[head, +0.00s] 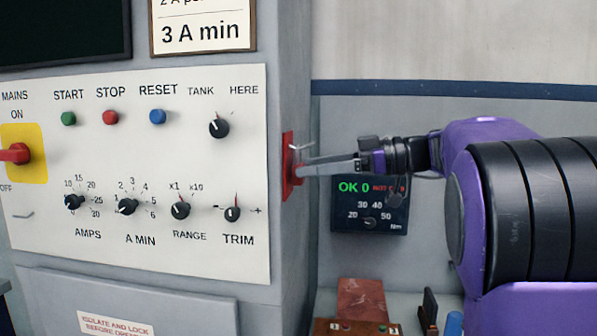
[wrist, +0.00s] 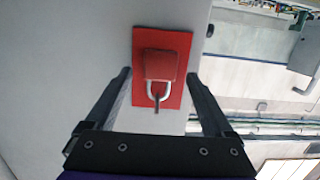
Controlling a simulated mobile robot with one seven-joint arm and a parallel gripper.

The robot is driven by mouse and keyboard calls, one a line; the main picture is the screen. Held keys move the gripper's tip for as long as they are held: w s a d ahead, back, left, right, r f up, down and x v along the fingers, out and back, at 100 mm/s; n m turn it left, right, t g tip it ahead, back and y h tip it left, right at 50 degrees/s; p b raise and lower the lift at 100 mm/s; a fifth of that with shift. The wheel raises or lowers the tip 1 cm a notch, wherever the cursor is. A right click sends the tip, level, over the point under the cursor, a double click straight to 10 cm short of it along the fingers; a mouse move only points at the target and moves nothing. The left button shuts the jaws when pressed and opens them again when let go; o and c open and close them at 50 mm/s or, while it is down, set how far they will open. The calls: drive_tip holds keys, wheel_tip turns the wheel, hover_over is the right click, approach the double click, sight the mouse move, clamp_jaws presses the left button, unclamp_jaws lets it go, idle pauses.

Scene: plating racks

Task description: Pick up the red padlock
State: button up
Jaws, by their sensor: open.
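The red padlock (wrist: 160,64) hangs by its silver shackle from a thin peg on a red backing plate (wrist: 178,40). In the head view the red plate (head: 288,178) is on the right side face of the grey cabinet, and the padlock is hard to tell apart from it. My gripper (wrist: 159,74) is open and empty, with one finger on each side of the padlock in the wrist view. A gap shows between each finger and the padlock. In the head view my gripper (head: 306,162) reaches from the right, its fingertips close to the plate.
The cabinet's front panel (head: 140,255) carries buttons, knobs and a red switch handle (head: 15,153). A dark torque display (head: 369,222) is on the back wall below my gripper. A reddish block (head: 361,298) and small items lie on the bench below.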

drive_tip(key=shift+w+a, duration=0.1)
drive_tip(key=shift+a, duration=0.25)
drive_tip(key=shift+c, duration=0.3)
clamp_jaws()
drive_tip(key=shift+d+r, duration=0.15)
drive_tip(key=shift+r, duration=0.65)
drive_tip(key=f+v, duration=0.2)
drive_tip(key=v, duration=1.5)
drive_tip(key=shift+s+d+f, duration=0.2)
drive_tip(key=shift+d+f, duration=0.15)
drive_tip(key=shift+d, duration=0.1)
